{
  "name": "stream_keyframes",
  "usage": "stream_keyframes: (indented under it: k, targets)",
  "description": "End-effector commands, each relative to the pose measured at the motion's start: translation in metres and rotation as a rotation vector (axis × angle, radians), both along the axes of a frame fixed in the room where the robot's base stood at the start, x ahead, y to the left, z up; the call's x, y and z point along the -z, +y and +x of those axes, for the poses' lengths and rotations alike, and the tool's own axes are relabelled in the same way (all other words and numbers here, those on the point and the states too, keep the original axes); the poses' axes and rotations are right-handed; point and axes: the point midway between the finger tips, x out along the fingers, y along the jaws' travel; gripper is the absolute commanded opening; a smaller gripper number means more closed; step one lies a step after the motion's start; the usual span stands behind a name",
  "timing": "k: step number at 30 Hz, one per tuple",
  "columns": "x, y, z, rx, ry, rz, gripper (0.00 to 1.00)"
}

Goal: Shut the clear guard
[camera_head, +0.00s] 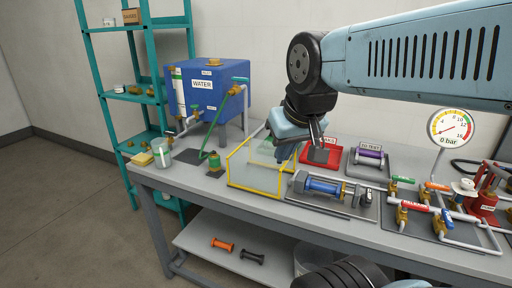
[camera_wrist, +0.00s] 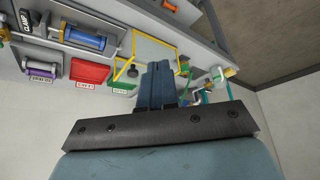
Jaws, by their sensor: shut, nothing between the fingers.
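The clear guard (camera_head: 254,174) has see-through panels in a yellow frame. It stands on the bench left of the blue-cylinder unit, and a green tray shows through it. I cannot tell how far its panel is swung. My gripper (camera_head: 280,158) is shut and empty, pointing down over the back right part of the guard. It hides some of the frame, and I cannot tell if it touches. In the wrist view, the shut fingers (camera_wrist: 158,68) overlap the lower part of the yellow frame (camera_wrist: 157,36), beside the green tray (camera_wrist: 121,88).
A red tray (camera_head: 321,156) and a purple cylinder stand (camera_head: 369,157) are right of my gripper. The blue cylinder unit (camera_head: 325,187) lies in front of them. Valves and pipes (camera_head: 435,212) fill the right. A blue water tank (camera_head: 207,95) and teal shelf (camera_head: 103,60) stand left.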

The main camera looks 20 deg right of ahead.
Motion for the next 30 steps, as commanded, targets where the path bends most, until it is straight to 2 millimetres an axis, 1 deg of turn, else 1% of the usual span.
stream_keyframes:
  k: [6,11,21,30]
  targets:
    - [-0.001,0.000,0.003,-0.011,0.009,-0.008,0.00]
    - [-0.004,0.001,0.016,-0.067,0.065,-0.055,0.00]
    - [-0.007,-0.002,0.071,-0.300,0.271,-0.229,0.00]
    - [-0.002,-0.002,0.125,-0.510,0.461,-0.381,0.00]
